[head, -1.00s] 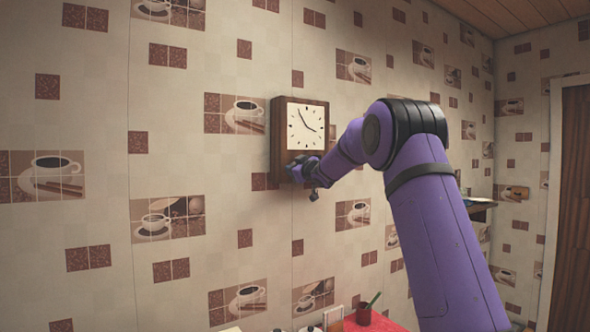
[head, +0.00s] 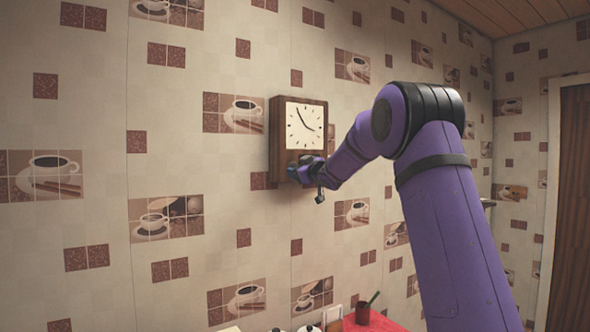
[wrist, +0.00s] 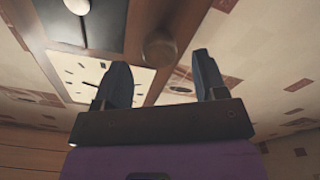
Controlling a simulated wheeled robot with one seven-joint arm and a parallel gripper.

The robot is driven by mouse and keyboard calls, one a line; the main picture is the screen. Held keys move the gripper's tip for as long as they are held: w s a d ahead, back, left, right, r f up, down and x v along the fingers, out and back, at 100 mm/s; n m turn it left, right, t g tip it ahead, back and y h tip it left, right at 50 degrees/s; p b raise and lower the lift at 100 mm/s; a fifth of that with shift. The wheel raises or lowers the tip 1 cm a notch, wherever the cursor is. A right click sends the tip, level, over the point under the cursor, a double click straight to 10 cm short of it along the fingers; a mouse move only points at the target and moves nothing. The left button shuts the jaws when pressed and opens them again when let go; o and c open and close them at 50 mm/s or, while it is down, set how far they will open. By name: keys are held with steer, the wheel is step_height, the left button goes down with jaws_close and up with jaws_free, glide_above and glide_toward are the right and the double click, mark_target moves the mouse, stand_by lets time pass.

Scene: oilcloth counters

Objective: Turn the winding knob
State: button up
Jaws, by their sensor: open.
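The wooden wall clock (head: 306,118) has a pale square face and hangs on the tiled wall. My gripper (head: 303,168) is at the clock's lower part and hides much of it in the head view. In the wrist view the clock face (wrist: 85,75) lies beyond my left finger. A round brown knob (wrist: 160,46) stands out from the wooden case. My gripper (wrist: 161,62) is open, with one finger to each side of the knob in the picture. The knob appears just beyond the fingertips; I see no contact. The knob is not distinguishable in the head view.
A second round piece (wrist: 77,5) shows at the top edge of the wrist view, on the clock's dark lower panel. Below the clock, a red surface (head: 378,323) carries a dark red cup (head: 363,315) and other small items. The wall around the clock is clear.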

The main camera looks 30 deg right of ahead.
steer(key=s, duration=0.7)
steer(key=shift+f, duration=0.25)
steer(key=shift+d, duration=0.15)
steer(key=s+a+f+m+g+h, duration=0.1)
steer(key=s+a+m+g+h, duration=0.15)
steer(key=s+a, duration=0.45)
steer(key=s+a+m+g+h, duration=0.2)
steer(key=s+a+m+g, duration=0.15)
steer(key=s, duration=0.75)
steer(key=s+a+f+g+y, duration=0.1)
steer(key=s+a+f, duration=0.3)
steer(key=s, duration=0.5)
steer(key=s+a+f+g+y, duration=0.1)
steer(key=s+a+f+g, duration=0.3)
steer(key=s, duration=0.6)
steer(key=s+a+f+g+y, duration=0.2)
steer(key=s+a+f, duration=0.2)
steer(key=s, duration=0.6)
step_height(320, 180, down, 3)
steer(key=shift+s+r+g, duration=0.2)
steer(key=shift+g, duration=0.1)
